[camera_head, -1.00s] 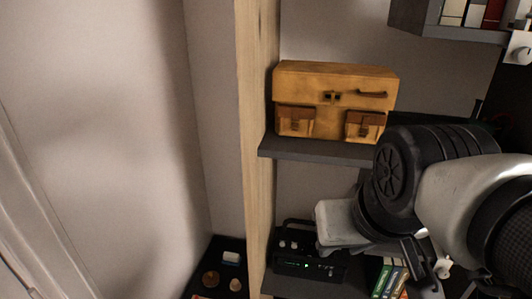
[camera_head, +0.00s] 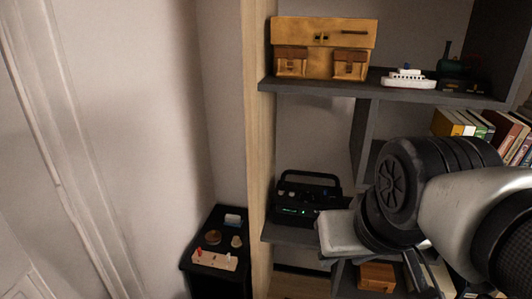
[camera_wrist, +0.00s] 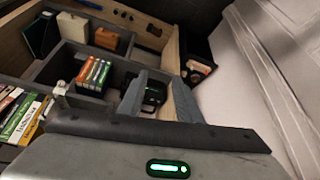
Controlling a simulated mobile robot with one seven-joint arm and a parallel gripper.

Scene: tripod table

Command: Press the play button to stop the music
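A black music player (camera_head: 307,200) with a carry handle stands on a grey shelf in the head view. A small green light glows on its front. In the wrist view the black player (camera_wrist: 153,92) shows between my fingers, some way beyond them, partly hidden by the left one. The play button is too small to tell apart. My gripper (camera_wrist: 158,105) is open and empty, its two grey fingers spread. In the head view my arm is at the right, and the fingers cannot be made out there.
A yellow-brown case (camera_head: 323,36) and a white toy ship (camera_head: 408,79) stand on the shelf above. Books (camera_head: 484,124) stand at the right. A wooden post (camera_head: 259,150) borders the shelves. A low black stand (camera_head: 205,233) with small items is left of it.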

